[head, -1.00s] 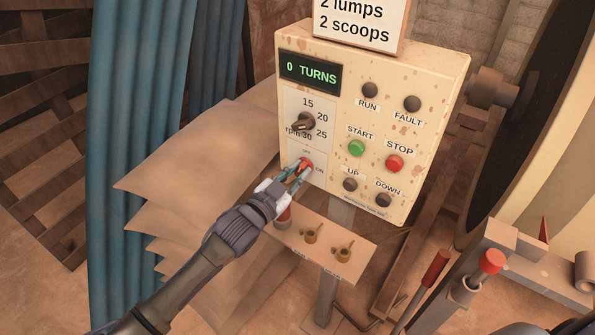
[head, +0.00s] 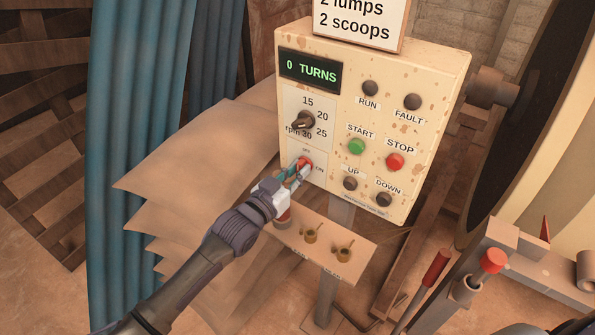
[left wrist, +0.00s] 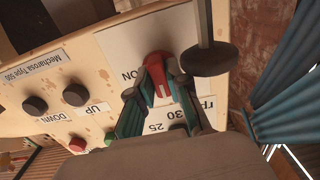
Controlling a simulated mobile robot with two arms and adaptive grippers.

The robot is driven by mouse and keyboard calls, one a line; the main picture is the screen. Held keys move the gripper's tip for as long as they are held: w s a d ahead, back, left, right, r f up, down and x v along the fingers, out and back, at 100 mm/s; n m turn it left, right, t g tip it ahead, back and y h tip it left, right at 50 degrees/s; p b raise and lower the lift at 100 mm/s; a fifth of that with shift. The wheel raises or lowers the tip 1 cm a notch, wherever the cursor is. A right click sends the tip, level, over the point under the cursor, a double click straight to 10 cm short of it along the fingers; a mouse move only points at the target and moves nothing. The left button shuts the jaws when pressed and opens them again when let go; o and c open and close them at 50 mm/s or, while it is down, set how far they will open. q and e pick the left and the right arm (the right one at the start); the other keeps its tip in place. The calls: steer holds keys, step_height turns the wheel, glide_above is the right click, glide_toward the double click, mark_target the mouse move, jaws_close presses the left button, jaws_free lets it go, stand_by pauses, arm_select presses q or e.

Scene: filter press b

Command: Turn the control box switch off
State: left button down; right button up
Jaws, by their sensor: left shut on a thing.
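The control box (head: 428,75) is a worn cream panel with a green "0 TURNS" display. Its red rotary switch (head: 304,161) sits at the lower left, with OFF marked above it and ON to its right. My left gripper (head: 297,172) is shut on this switch, its fingers on either side of the red knob. In the left wrist view the red switch (left wrist: 157,72) shows between the fingertips of the left gripper (left wrist: 158,92), and the ON label shows beside it. The fingers partly cover the switch, so its exact setting is hard to read. My right gripper is not in view.
The rpm knob (head: 303,122) is just above the switch. The green START button (head: 356,146) and red STOP button (head: 395,161) are to the right. A small shelf with two brass pieces (head: 312,234) is below. A blue curtain (head: 125,150) hangs at the left.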

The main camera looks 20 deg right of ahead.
arm_select(q)
steer(key=c, duration=1.1)
jaws_free()
steer(key=shift+a, duration=0.1)
steer(key=v, duration=1.2)
steer(key=shift+f, duration=0.15)
